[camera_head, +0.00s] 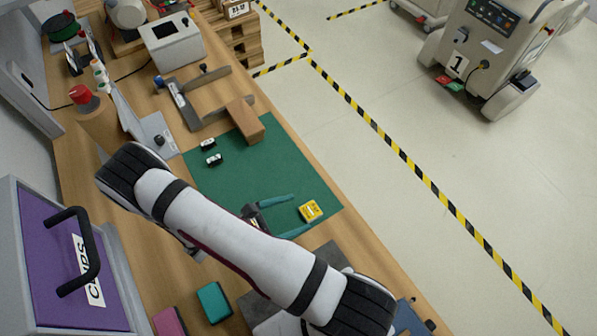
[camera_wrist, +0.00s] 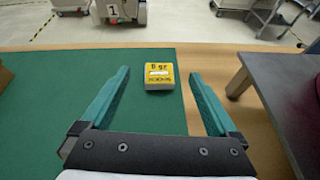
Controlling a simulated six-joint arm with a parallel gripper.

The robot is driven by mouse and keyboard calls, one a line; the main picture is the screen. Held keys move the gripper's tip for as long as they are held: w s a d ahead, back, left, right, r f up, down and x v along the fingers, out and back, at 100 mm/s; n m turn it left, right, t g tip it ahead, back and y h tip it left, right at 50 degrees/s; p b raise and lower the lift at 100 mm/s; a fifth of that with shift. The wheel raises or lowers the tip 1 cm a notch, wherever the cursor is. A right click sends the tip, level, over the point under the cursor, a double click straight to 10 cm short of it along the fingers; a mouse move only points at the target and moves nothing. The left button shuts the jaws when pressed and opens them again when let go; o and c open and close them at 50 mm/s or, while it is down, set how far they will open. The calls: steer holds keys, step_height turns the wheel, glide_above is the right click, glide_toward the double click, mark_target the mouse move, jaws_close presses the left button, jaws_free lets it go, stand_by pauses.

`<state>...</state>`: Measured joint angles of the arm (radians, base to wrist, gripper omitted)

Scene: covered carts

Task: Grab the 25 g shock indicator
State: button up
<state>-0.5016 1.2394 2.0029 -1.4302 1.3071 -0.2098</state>
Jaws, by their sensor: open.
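A small yellow block (camera_head: 310,210) with a dark-printed label lies on the green mat near its right edge. In the wrist view the yellow block (camera_wrist: 159,72) shows a white window on its top; its print is too blurred to read surely, so I cannot confirm a 25 g marking. My gripper (camera_head: 302,212) is open, with its teal fingers pointing towards the block. In the wrist view my gripper (camera_wrist: 158,76) has one finger to each side of the block, with gaps and no contact. Two small black-and-white pieces (camera_head: 208,144) (camera_head: 214,159) lie farther up the mat.
The green mat (camera_head: 240,185) has bare room around the block. A brown wooden block (camera_head: 245,119) stands at its far end. A dark raised surface (camera_wrist: 285,90) is at right in the wrist view. A teal box (camera_head: 213,302) and purple clips bin (camera_head: 60,260) stand nearer.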

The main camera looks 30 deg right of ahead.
mark_target(314, 209)
steer(key=shift+n+t, duration=0.3)
steer(key=shift+n, duration=0.3)
steer(key=d+f, duration=0.3)
steer(key=d, duration=0.1)
steer(key=shift+s+f, duration=0.1)
steer(key=shift+f, duration=0.05)
steer(key=shift+d+f, duration=0.2)
steer(key=shift+d, duration=0.25)
steer(key=c, duration=1.4)
